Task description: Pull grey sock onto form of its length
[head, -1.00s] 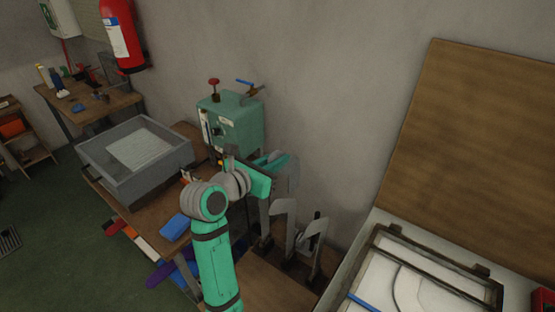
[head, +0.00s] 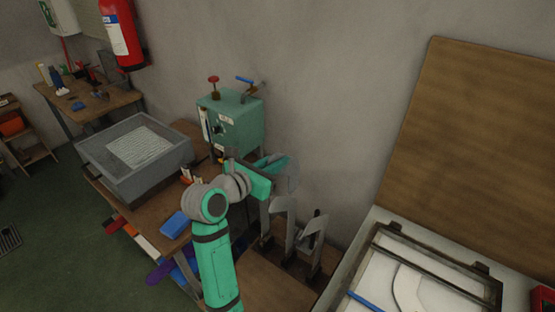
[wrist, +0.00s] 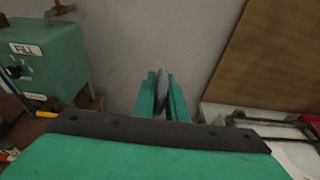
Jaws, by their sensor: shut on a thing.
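My gripper (wrist: 163,95) is shut on a narrow grey piece, seemingly the grey sock (wrist: 163,88), which stands between the two teal fingers in the wrist view. In the head view my gripper (head: 276,164) is raised beside the wall, above and slightly left of the forms; the sock is hard to make out there against the grey wall. One pale upright form (head: 281,222) stands below the gripper and another form (head: 311,240) to its right. My arm hides part of the board around them. I cannot compare the forms' lengths well from here.
A green steam box (head: 236,125) stands on the bench behind my gripper. A grey tray (head: 130,185) and a blue block (head: 174,225) are to the left. A framed white worktop (head: 425,280) and a brown panel (head: 490,150) are at right.

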